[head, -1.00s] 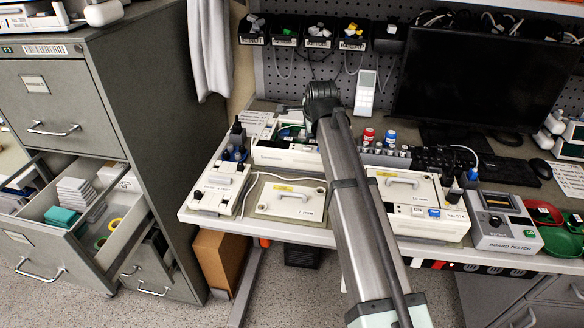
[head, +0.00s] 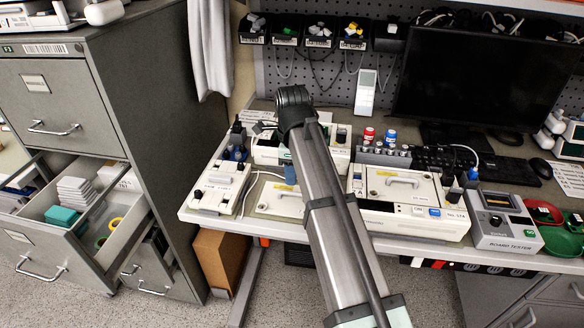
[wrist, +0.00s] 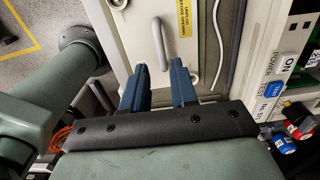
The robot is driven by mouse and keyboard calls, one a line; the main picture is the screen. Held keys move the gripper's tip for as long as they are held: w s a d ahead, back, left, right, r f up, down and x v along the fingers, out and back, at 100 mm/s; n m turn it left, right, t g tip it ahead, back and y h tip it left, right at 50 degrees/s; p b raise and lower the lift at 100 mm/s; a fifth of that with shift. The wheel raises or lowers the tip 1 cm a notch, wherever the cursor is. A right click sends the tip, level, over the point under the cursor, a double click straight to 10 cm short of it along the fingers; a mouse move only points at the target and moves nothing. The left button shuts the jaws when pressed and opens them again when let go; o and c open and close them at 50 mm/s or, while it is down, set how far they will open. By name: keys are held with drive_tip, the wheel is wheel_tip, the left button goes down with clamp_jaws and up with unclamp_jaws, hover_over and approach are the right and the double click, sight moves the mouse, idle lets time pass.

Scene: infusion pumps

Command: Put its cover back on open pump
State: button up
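The loose cover (head: 283,208) is a flat cream plate with a handle and a yellow label. It lies at the front of the bench, partly hidden by my arm in the head view. In the wrist view the cover (wrist: 138,35) shows with its handle (wrist: 158,42) upright in the picture. My gripper (wrist: 160,68) is open and empty, its two blue fingers apart, pointing toward the handle's near end; I cannot tell the height gap. The open pump (head: 267,156) stands behind the cover, partly hidden by my arm. Its green board (wrist: 296,35) shows at the right of the wrist view.
A covered pump (head: 405,215) stands to the right, beside the board tester (head: 505,225). A white power unit (head: 215,187) is at the left bench end. A white cable runs beside the cover.

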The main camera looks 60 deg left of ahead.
drive_tip(key=shift+f, duration=3.1)
clamp_jaws()
drive_tip(key=shift+a, duration=0.1)
drive_tip(key=w+a+r, duration=0.4)
drive_tip(key=a+r, duration=0.9)
drive_tip(key=a, duration=0.1)
drive_tip(key=w+a+r, duration=0.2)
drive_tip(key=w+a, duration=0.2)
drive_tip(key=w, duration=0.8)
wheel_tip(320, 180, down, 6)
drive_tip(key=shift+w+d, duration=0.15)
drive_tip(key=shift+d, duration=0.1)
